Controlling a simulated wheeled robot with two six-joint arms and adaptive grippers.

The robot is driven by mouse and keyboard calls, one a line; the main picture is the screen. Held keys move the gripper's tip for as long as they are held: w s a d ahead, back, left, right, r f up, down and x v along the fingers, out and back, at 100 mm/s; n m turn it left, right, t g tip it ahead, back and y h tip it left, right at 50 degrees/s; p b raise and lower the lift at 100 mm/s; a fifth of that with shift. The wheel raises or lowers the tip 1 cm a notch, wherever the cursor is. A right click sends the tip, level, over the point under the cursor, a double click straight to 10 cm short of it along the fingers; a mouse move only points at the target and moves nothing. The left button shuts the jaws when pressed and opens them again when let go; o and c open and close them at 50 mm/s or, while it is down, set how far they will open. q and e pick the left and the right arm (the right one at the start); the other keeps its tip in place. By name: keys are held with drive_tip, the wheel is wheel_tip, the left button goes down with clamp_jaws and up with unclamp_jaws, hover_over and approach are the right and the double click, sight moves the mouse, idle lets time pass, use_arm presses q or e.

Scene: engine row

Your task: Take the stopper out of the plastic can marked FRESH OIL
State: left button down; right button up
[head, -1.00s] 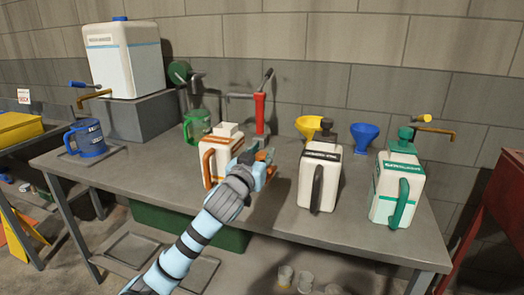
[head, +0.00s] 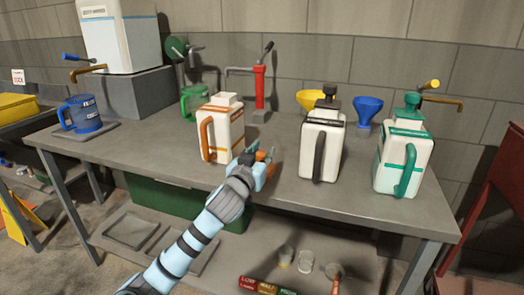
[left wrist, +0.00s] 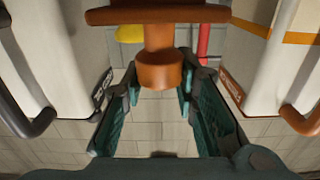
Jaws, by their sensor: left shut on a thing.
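The white can with the orange band and handle (head: 229,134) stands on the bench with a bare top and no stopper in it. My left gripper (head: 262,158) is in front of and right of this can. It is shut on an orange stopper, which shows large between the jaws in the left wrist view (left wrist: 158,76). A white can with a black handle (head: 331,150) has a black stopper on top. A white can with a green handle (head: 413,152) has a green stopper on top. The can labels are too small to read. My right gripper is out of view.
A blue mug (head: 82,113) stands on a tray at left, below a tap. A red pump (head: 259,90), a yellow funnel (head: 311,101) and a blue funnel (head: 367,110) are at the back. The bench front between orange can and front edge is mostly clear.

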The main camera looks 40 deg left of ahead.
use_arm(q)
drive_tip(key=shift+f, duration=0.15)
drive_tip(key=c, duration=1.2)
unclamp_jaws()
drive_tip(key=v, duration=1.2)
